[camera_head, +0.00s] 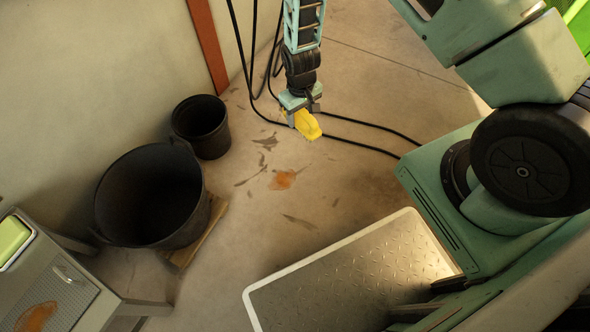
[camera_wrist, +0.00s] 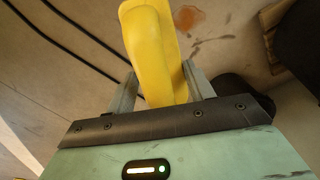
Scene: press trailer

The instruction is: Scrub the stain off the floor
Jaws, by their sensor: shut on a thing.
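My gripper (camera_head: 303,113) is shut on a yellow scrubbing tool (camera_head: 308,125), which looks like a sponge or brush. In the wrist view the yellow tool (camera_wrist: 152,50) stands between the two fingers of my gripper (camera_wrist: 158,88). An orange-brown stain (camera_head: 284,180) lies on the floor, below and left of the tool in the head view. The stain also shows near the top of the wrist view (camera_wrist: 187,17). The tool appears apart from the stain. Its underside is hidden.
A large black tub (camera_head: 152,198) and a smaller black bucket (camera_head: 201,126) stand left of the stain. A metal tread-plate platform (camera_head: 352,280) is at the bottom. Black cables (camera_head: 365,146) run near my gripper. A grey cabinet (camera_head: 75,290) bears another orange-brown patch (camera_head: 36,317). Dark marks (camera_head: 267,142) surround the stain.

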